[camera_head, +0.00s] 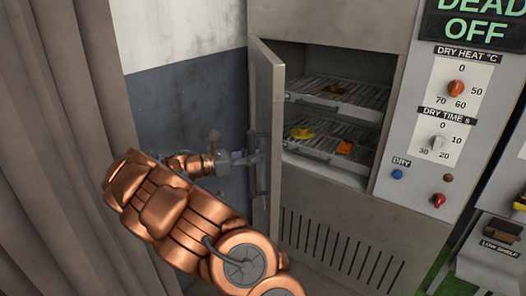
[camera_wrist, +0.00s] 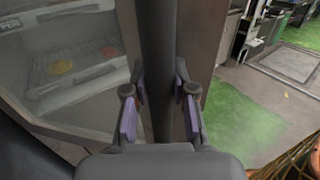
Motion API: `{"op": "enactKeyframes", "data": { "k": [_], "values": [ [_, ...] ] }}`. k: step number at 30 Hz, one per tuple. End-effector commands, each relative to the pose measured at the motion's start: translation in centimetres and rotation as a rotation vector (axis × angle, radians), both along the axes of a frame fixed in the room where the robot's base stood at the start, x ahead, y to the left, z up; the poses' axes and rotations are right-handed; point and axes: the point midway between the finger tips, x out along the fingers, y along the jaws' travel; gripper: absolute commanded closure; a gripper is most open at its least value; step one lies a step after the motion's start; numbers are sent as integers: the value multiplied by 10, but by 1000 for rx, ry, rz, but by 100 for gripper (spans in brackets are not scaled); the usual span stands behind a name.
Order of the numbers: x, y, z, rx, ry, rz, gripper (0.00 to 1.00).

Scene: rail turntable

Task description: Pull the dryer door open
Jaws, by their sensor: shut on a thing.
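The grey dryer door (camera_head: 266,90) is hinged on its left side and stands wide open, swung out from the dryer cabinet (camera_head: 345,235). The dark vertical door handle (camera_head: 261,182) is on the door's outer part. My gripper (camera_head: 248,157) is shut on the handle from the left. In the wrist view the handle (camera_wrist: 158,50) runs upright between the two purple-padded fingers of my gripper (camera_wrist: 160,98). Inside the dryer, wire racks (camera_head: 350,92) hold a yellow piece (camera_head: 302,132) and an orange piece (camera_head: 344,147).
A control panel (camera_head: 448,120) with knobs and buttons is right of the opening. A brown curtain (camera_head: 65,120) hangs at the left, near my arm. A low shelf (camera_head: 492,255) stands at the lower right. Green floor (camera_wrist: 240,120) shows in the wrist view.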

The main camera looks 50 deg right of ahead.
Motion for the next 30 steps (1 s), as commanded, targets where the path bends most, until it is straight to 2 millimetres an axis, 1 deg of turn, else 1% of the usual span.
{"op": "enactKeyframes", "data": {
  "k": [1, 5, 17, 18, 25, 30],
  "values": [
    [-2, 3, -2, 3, 1, -9, 100],
    [-3, 6, -2, 4, 1, -16, 100],
    [-5, 4, -3, 5, 2, -25, 100],
    [-5, 4, -3, 5, 2, -24, 73],
    [-4, 4, -2, 3, 1, -19, 49],
    [-3, 4, -1, 3, 1, -17, 48]
  ]
}}
